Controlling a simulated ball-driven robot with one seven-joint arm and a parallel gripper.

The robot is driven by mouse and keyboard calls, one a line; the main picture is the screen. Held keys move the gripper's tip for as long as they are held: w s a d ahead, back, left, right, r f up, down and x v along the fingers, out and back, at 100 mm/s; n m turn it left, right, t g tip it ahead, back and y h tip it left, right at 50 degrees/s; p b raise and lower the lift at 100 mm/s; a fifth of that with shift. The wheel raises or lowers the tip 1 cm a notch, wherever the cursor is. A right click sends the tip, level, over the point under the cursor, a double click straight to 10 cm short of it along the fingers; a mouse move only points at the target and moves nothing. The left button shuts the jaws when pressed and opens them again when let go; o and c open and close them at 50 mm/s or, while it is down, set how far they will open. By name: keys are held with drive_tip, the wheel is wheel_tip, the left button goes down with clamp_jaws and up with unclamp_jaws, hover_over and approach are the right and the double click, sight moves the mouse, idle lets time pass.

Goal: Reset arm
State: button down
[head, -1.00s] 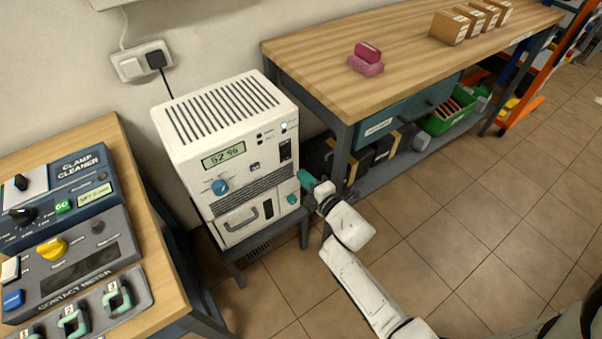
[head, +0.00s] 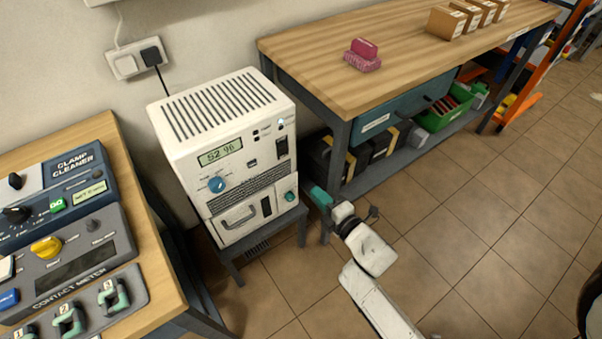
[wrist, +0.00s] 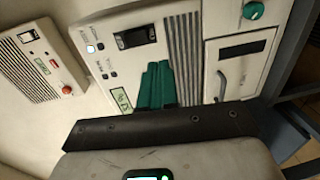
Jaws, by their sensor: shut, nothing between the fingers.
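My gripper (head: 319,196) has teal fingers and sits just right of the white charger-like unit (head: 225,150) in the head view. In the wrist view its teal fingers (wrist: 157,84) are together, with nothing between them. They overlap the unit's front panel (wrist: 190,30) there, and I cannot tell the distance. My white arm reaches up from the bottom edge of the head view.
The unit stands on a dark stand (head: 238,268). A wooden bench (head: 390,60) with pink sponges (head: 363,55) and boxes is at right. A left table (head: 150,290) holds a clamp cleaner (head: 60,195) and contact meter (head: 70,255). Tiled floor (head: 500,230) is open at right.

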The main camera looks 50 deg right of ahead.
idle(0.3)
drive_tip(key=s+a+r+m+g+y+p, duration=0.2)
drive_tip(key=s+a+m+g, duration=0.4)
drive_tip(key=s+m+g, duration=0.1)
drive_tip(key=s+a+r+m+g+y+p, duration=0.2)
drive_tip(key=s+a+r+m+g+p, duration=0.1)
drive_tip(key=s+a+m+g, duration=0.3)
drive_tip(key=s+m+g, duration=0.2)
drive_tip(key=s, duration=0.1)
drive_tip(key=shift+s+r, duration=0.3)
drive_tip(key=shift+s, duration=0.05)
drive_tip(key=shift+a, duration=0.1)
